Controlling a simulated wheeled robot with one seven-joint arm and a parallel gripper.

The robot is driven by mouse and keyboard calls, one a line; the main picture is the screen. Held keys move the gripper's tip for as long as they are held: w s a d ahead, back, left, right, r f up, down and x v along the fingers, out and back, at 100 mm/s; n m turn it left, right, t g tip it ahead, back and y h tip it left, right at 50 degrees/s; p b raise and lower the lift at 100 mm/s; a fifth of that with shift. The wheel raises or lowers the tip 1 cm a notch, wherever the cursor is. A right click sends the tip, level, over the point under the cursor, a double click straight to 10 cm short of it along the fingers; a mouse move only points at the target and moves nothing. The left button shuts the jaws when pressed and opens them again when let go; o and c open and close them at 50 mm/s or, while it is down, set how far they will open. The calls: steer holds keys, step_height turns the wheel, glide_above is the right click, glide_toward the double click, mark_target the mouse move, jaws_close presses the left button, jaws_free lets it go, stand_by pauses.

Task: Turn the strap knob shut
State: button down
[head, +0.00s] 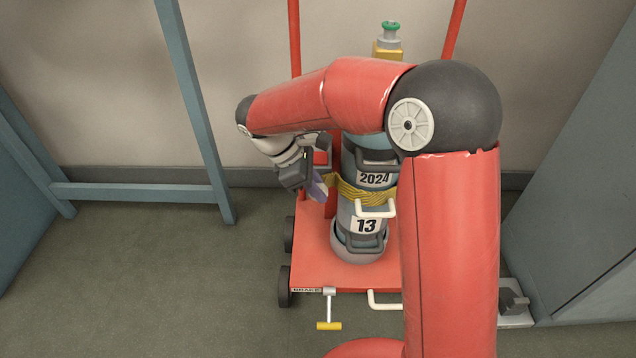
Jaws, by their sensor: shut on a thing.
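A grey-blue cylinder (350,228) marked "2024" and "13" stands upright on a red cart (314,262). A yellow strap (347,192) runs around its middle. My gripper (323,192) reaches in from the left, at the strap's left end beside the cylinder. It is shut at the place of the strap knob, which is hidden by the gripper, so its turn angle cannot be told. My red arm crosses in front of the cylinder and hides its upper part and right side.
A yellow-ended brake lever (329,312) and a white handle (384,300) stick out at the cart's front. A green-capped valve (389,32) rises behind my arm. A blue-grey frame (140,193) stands left, a blue-grey panel (580,180) right. Floor left of the cart is clear.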

steer(key=c, duration=1.3)
jaws_free()
steer(key=p+v, duration=0.1)
steer(key=v, duration=0.6)
steer(key=shift+a+r+p, duration=0.2)
steer(key=shift+r+p, duration=0.1)
steer(key=shift+p, duration=0.05)
